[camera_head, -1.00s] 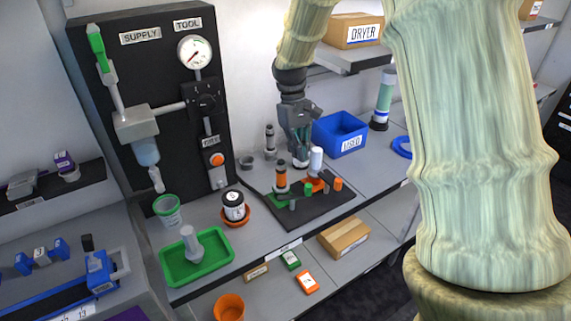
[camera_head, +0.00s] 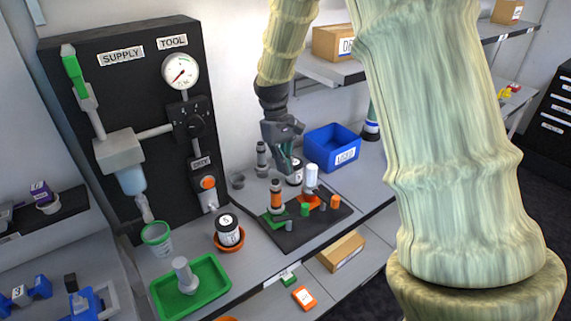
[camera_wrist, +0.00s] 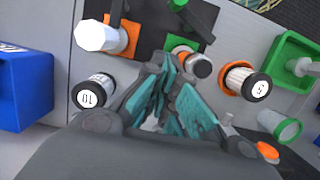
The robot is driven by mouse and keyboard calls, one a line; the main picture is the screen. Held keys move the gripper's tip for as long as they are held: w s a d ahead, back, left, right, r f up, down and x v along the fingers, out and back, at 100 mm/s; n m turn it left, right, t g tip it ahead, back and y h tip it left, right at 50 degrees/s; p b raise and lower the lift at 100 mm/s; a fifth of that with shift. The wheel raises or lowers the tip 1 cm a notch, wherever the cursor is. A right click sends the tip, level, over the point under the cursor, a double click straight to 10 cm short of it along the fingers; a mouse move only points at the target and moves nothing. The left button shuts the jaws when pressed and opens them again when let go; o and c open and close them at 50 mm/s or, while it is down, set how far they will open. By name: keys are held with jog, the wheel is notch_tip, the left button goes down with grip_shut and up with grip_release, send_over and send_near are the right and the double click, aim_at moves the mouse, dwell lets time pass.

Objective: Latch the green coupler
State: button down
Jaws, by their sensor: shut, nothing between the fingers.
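The green coupler has a green base (camera_head: 271,217) on a dark mat, carrying an upright orange cylinder (camera_head: 276,197) with a dark top. A green knob (camera_head: 305,209) stands just right of it. In the wrist view, the green base (camera_wrist: 178,48) shows partly behind the dark-topped cylinder (camera_wrist: 198,66), with a grey bar (camera_wrist: 190,20) beyond it. My gripper (camera_head: 286,168) is shut and empty, above and behind the coupler, apart from it in the head view. In the wrist view, my gripper's fingers (camera_wrist: 168,72) point toward the coupler and hide some of the bench. Whether the coupler is latched is unclear.
An orange base (camera_head: 309,201) with a white cylinder (camera_head: 311,178) shares the mat (camera_head: 312,232). A numbered jar (camera_head: 229,230) stands left, and another jar (camera_wrist: 92,92) is close to my fingers. The green tray (camera_head: 215,270) and blue bin (camera_head: 333,146) flank the area.

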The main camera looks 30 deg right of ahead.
jog(key=p+x, duration=0.1)
jog(key=x, duration=0.6)
jog(key=s+p, duration=0.1)
jog(key=s, duration=0.2)
jog(key=shift+d+p, duration=0.15)
jog(key=shift+p, duration=0.2)
jog(key=shift+s, duration=0.35)
jog(key=shift+s+f, duration=0.15)
jog(key=shift+s+d+m+p, duration=0.15)
jog(key=shift+m+p, duration=0.15)
jog(key=shift+m, duration=0.1)
